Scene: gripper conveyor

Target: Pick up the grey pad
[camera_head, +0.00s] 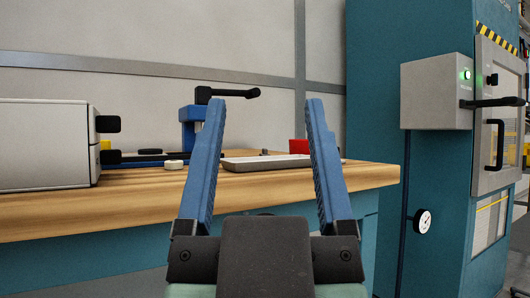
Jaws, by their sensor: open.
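A flat, light grey piece with a darker front edge (256,165) lies on the wooden workbench, between and beyond my fingers. I cannot tell whether it is the grey pad or a shallow tray. A small dark grey piece (264,152) shows just behind it, too small to make out. My gripper (262,102) points forward with its two blue ridged fingers spread wide and nothing between them. The fingers stand in front of the bench and hide parts of the flat piece's ends.
A workbench (120,207) spans the left. It holds a pale box (45,145), a blue clamp-like device (190,125), a small off-white disc (173,165) and a red block (299,146). A teal cabinet (375,90) with a grey control box (435,95) stands right.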

